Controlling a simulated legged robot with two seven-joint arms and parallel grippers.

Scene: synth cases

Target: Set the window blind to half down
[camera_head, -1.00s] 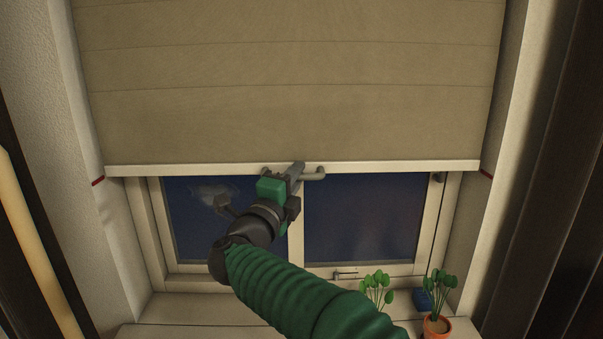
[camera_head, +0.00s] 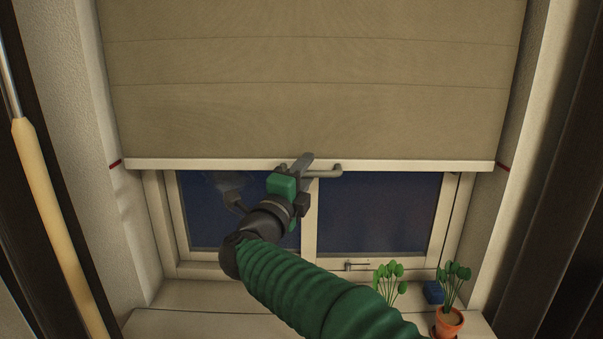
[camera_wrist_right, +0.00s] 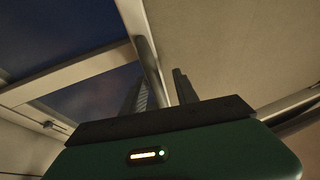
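The beige window blind (camera_head: 310,100) hangs over the upper part of the window. Its pale bottom bar (camera_head: 420,165) is about level with the red marks on the left (camera_head: 116,163) and right (camera_head: 502,166) sides of the recess. A grey pull handle (camera_head: 328,172) sits at the middle of the bar. My right gripper (camera_head: 302,166) is at the handle; in the right wrist view its two fingers (camera_wrist_right: 158,92) stand on either side of the handle (camera_wrist_right: 148,62), close against it. My left gripper is out of view.
Dark window panes (camera_head: 380,212) show below the blind, with a window latch (camera_head: 357,265) under them. A potted plant (camera_head: 448,322), another plant (camera_head: 389,280) and a blue block (camera_head: 433,292) are on the sill at right. A wooden-handled rod (camera_head: 55,220) stands at left.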

